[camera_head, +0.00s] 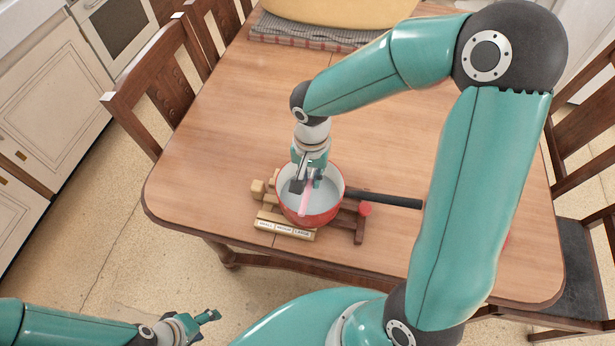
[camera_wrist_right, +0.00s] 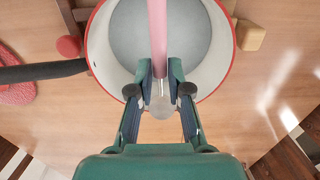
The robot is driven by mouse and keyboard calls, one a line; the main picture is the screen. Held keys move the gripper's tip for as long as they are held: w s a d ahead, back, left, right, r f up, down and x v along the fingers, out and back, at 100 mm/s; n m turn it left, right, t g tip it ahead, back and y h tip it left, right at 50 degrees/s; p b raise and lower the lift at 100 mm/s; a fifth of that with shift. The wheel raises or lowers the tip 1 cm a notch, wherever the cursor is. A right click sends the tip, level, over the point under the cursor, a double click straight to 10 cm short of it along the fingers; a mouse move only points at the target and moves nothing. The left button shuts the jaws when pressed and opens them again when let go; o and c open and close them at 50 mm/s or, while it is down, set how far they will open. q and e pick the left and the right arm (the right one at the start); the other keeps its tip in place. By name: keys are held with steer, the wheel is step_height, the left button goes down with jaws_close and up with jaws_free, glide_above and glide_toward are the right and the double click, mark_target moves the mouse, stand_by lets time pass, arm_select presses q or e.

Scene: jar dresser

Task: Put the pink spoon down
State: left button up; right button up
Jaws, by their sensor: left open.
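The pink spoon (camera_head: 304,199) is in my right gripper (camera_head: 306,184), inside the opening of a red pot (camera_head: 309,222) with a pale interior. In the right wrist view, the spoon (camera_wrist_right: 157,40) runs between the two fingertips of the right gripper (camera_wrist_right: 160,85), which close on it from both sides. Whether the spoon touches the pot's bottom cannot be told. My left gripper (camera_head: 207,318) is open and empty, low at the left, off the table's front edge.
The pot's black handle (camera_head: 390,200) points right. A wooden rack with a labelled strip (camera_head: 285,229) lies under and around the pot, with a red knob (camera_head: 365,208) beside it. The wooden table (camera_head: 215,130) is clear to the left. Chairs (camera_head: 160,90) stand around it.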

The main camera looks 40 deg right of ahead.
mark_target(310, 180)
steer(key=shift+o, duration=1.4)
step_height(310, 180, up, 12)
steer(key=shift+r+p, duration=0.25)
steer(key=shift+p, duration=0.1)
steer(key=shift+f, duration=0.1)
